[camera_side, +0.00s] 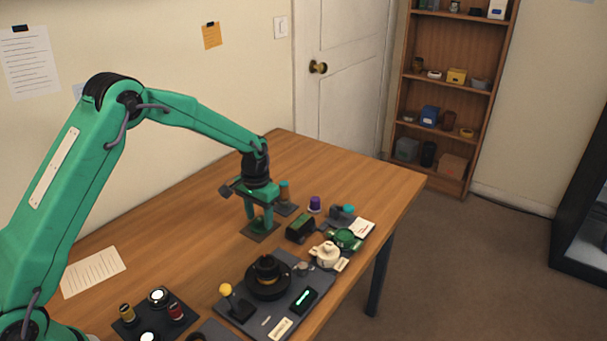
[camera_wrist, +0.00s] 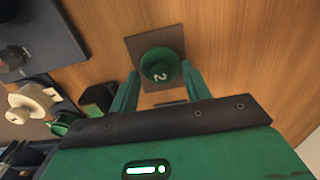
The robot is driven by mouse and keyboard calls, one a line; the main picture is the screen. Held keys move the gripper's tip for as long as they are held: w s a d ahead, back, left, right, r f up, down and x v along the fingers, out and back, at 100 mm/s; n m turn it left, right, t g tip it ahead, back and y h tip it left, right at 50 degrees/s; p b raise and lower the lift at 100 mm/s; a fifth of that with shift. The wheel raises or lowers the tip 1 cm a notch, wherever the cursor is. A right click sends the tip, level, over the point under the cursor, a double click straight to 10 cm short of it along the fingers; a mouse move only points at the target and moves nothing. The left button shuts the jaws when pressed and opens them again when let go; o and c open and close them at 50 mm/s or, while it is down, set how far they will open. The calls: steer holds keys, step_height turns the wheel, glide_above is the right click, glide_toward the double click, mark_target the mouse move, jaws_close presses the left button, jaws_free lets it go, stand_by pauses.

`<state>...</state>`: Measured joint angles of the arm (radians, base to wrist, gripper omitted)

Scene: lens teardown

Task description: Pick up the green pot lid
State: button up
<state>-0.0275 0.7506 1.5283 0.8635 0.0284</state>
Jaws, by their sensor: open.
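A round green piece marked "2", which looks like the green pot lid (camera_wrist: 158,58), sits over a dark square plate (camera_wrist: 132,46) in the wrist view. My gripper (camera_wrist: 160,72) is open, with one green finger on each side of the lid. I cannot tell whether either finger touches it. In the side view my gripper (camera_side: 260,225) points down low over the same dark plate (camera_side: 252,234). There the green fingers largely hide the lid.
A dark box with a green top (camera_side: 300,228), a purple-topped pot (camera_side: 315,204) and a teal-topped pot (camera_side: 284,190) stand close by. A cream part (camera_side: 326,254) and a dark board (camera_side: 262,317) lie nearer the front edge.

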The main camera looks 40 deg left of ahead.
mark_target(260, 219)
stand_by(0.4)
jaws_close()
steer(key=shift+r, duration=0.1)
steer(key=shift+r, duration=0.4)
step_height(260, 219, up, 3)
steer(key=shift+r, duration=0.1)
steer(key=s+d+r, duration=0.5)
steer(key=d+r, duration=0.2)
steer(key=d, duration=0.3)
steer(key=shift+s, duration=0.35)
steer(key=shift+d+f, duration=0.1)
steer(key=shift+d, duration=0.05)
steer(key=w+d, duration=1)
steer(key=w, duration=0.3)
steer(key=shift+w+d+f, duration=0.2)
steer(key=shift+d+f, duration=0.15)
steer(key=shift+d, duration=0.05)
